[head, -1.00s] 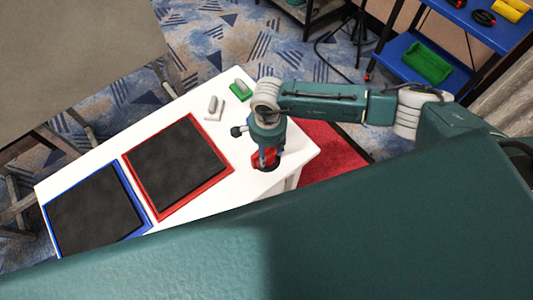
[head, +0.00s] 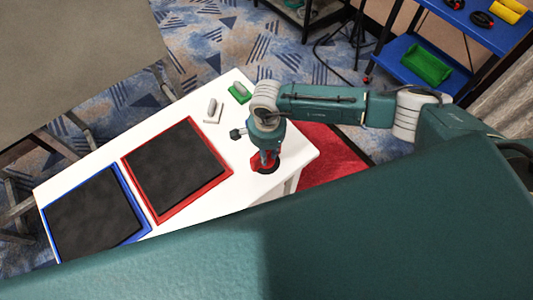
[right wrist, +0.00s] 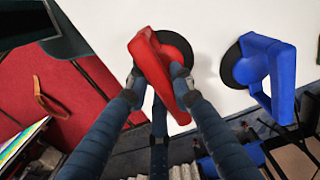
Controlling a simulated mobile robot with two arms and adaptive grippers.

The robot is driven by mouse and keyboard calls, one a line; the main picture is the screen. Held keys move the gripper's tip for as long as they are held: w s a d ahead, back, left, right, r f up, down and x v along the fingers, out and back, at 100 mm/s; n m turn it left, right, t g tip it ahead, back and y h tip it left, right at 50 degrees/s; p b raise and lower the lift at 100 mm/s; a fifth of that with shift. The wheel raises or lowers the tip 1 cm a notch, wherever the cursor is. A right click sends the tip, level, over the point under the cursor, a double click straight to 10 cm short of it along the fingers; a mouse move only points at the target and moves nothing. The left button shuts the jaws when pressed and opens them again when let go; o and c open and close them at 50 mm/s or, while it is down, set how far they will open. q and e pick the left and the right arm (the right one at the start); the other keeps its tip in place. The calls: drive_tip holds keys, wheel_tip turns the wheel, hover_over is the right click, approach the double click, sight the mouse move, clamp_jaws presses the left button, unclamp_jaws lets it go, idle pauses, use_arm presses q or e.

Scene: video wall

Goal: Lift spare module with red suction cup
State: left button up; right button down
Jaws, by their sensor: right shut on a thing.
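The red suction cup (right wrist: 158,64) has a red handle and a dark round pad, and its pad appears to rest on the white table (head: 225,190). In the head view the gripper partly covers the cup (head: 258,165). Two dark modules lie flat on the table, one in a red frame (head: 175,165) and one in a blue frame (head: 95,212); the cup is apart from both. My left gripper is not in view.
A blue suction cup (right wrist: 283,75) stands beside the red one in the right wrist view. A grey-and-white piece (head: 212,110) and a green one (head: 240,92) lie at the table's far end. A blue shelf (head: 425,65) holds a green tray (head: 427,64). Patterned carpet lies around.

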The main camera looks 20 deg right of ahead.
drive_tip(key=shift+r+p, duration=0.45)
drive_tip(key=shift+r, duration=0.05)
wheel_tip(320, 180, up, 20)
drive_tip(key=b, duration=0.6)
drive_tip(key=shift+f, duration=0.2)
drive_tip(key=c, duration=2.2)
unclamp_jaws()
clamp_jaws()
